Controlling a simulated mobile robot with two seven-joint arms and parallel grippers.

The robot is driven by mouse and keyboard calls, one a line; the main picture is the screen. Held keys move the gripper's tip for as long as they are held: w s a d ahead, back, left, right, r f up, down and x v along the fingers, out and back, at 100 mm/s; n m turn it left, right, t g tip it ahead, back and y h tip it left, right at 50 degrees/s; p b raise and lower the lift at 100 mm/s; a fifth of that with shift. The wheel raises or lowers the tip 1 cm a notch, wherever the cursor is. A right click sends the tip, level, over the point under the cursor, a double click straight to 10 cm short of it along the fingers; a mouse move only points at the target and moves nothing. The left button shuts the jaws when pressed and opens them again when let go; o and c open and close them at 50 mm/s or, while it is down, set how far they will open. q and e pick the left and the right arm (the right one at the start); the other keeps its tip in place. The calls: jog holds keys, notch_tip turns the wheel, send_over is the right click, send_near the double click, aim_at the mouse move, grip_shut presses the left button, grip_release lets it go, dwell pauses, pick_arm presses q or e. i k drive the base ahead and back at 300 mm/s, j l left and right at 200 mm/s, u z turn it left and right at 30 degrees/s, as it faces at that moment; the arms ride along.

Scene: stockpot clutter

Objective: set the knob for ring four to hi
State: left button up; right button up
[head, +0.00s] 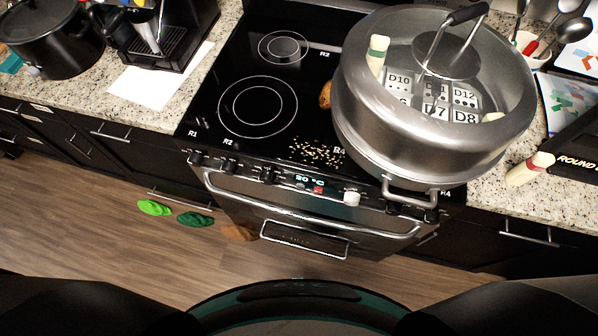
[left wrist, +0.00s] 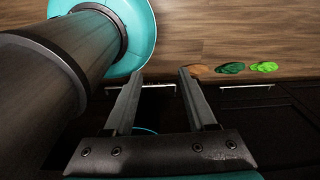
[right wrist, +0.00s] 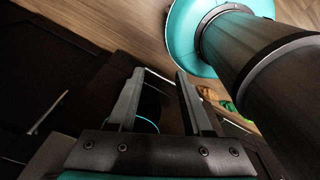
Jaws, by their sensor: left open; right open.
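The stove's front strip carries a row of knobs in the head view. Dark knobs (head: 228,164) sit at the left under the labels R1 and R2. More dark knobs (head: 430,214) sit at the right end, near a small R4 label (head: 445,193), partly behind the pot's handle. Knob settings are too small to read. My left gripper (left wrist: 158,88) is open and empty in the left wrist view. My right gripper (right wrist: 160,76) is open and empty in the right wrist view. Neither gripper shows in the head view.
A large metal stockpot (head: 420,155) covers the cooktop's right side and overhangs its front edge. The oven handle (head: 300,228) runs below the knobs. Crumbs (head: 318,153) lie on the glass. Green and brown lumps (head: 195,219) show below the left knobs.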

aim_at(430, 218)
jog(key=l+u, duration=0.5)
jog(key=k+z, duration=0.1)
jog(key=z, duration=0.4)
jog(key=k+l+z, duration=0.1)
jog(key=z, duration=0.4)
jog(key=k+l+z, duration=0.1)
jog(key=z, duration=0.4)
